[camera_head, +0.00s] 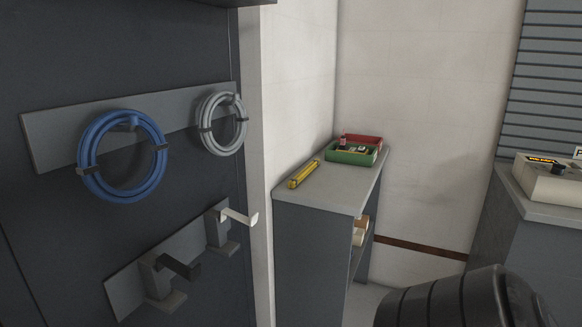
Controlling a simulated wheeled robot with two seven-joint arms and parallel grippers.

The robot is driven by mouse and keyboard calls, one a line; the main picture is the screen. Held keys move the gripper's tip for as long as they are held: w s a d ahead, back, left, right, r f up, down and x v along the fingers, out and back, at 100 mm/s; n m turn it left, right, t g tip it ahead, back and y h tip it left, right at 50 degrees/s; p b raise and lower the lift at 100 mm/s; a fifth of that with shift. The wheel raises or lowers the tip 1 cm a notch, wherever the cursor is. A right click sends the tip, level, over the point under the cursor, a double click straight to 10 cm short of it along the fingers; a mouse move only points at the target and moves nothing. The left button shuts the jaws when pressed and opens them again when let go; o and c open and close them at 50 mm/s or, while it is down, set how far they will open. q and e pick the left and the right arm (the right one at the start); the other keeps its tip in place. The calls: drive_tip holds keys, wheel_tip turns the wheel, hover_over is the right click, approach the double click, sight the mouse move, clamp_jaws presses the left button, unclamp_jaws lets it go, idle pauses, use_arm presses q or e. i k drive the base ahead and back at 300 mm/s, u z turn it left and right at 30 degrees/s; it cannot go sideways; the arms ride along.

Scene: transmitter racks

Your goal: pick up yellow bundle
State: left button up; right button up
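A long, narrow yellow item (304,174) lies on the grey top of a low cabinet (318,196), near its left edge. It is small in view, and I cannot tell whether it is a bundle. No yellow coil shows. A blue coiled cable bundle (84,158) and a smaller grey coiled bundle (204,122) hang on a wall plate at the left. Neither of my grippers is in view.
A green tray (352,158) with small items stands behind the yellow item, beside a red tray (372,139). Two empty hooks, one dark (180,266) and one white (238,216), stick out below the coils. A dark ribbed shape (465,305) fills the bottom right.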

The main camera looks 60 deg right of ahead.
sight(305, 172)
drive_tip(key=u, duration=1.65)
drive_tip(key=k, duration=2.9)
drive_tip(key=z, duration=1.15)
